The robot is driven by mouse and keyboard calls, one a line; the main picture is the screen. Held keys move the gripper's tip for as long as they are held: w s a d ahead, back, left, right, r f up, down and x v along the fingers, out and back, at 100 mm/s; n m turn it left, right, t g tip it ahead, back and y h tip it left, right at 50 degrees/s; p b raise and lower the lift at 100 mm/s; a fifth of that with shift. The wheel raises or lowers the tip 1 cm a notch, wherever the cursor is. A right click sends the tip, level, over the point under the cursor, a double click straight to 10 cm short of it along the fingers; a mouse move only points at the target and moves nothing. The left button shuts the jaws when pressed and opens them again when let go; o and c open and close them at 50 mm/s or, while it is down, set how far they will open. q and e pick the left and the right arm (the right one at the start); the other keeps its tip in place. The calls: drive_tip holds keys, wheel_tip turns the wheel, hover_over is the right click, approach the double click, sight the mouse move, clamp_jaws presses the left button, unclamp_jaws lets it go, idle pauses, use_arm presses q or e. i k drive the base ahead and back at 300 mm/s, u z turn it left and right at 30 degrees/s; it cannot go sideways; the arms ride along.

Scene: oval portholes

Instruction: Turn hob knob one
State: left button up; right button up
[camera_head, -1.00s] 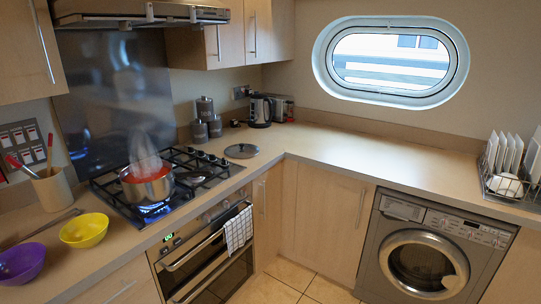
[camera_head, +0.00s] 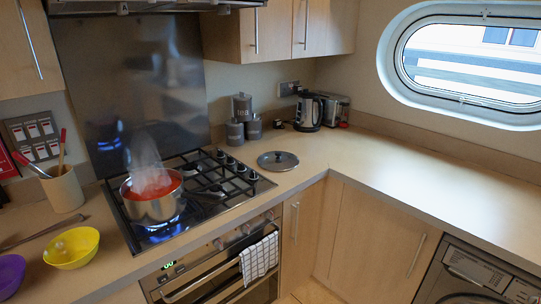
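The gas hob (camera_head: 198,228) is set into the worktop at centre left. Its several dark knobs (camera_head: 241,168) stand in a row along the hob's right side. Which one is knob one cannot be told, as I see no readable marks. A steel saucepan (camera_head: 152,208) of steaming red food sits on the front left burner, with a blue flame (camera_head: 165,229) under it. A dark handle points right from the pan, towards the knobs. Neither of my grippers is in view.
A pan lid (camera_head: 278,160) lies right of the knobs. Canisters (camera_head: 235,132) and a kettle (camera_head: 309,112) stand behind. A yellow bowl (camera_head: 72,250), a purple bowl (camera_head: 10,275) and a utensil pot (camera_head: 60,190) are left. The oven (camera_head: 215,275) is below; the right worktop (camera_head: 420,180) is clear.

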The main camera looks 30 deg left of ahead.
sight(252, 175)
drive_tip(key=i, duration=1.9)
drive_tip(key=u, duration=1.25)
drive_tip(key=i, duration=0.65)
drive_tip(key=u, duration=2.2)
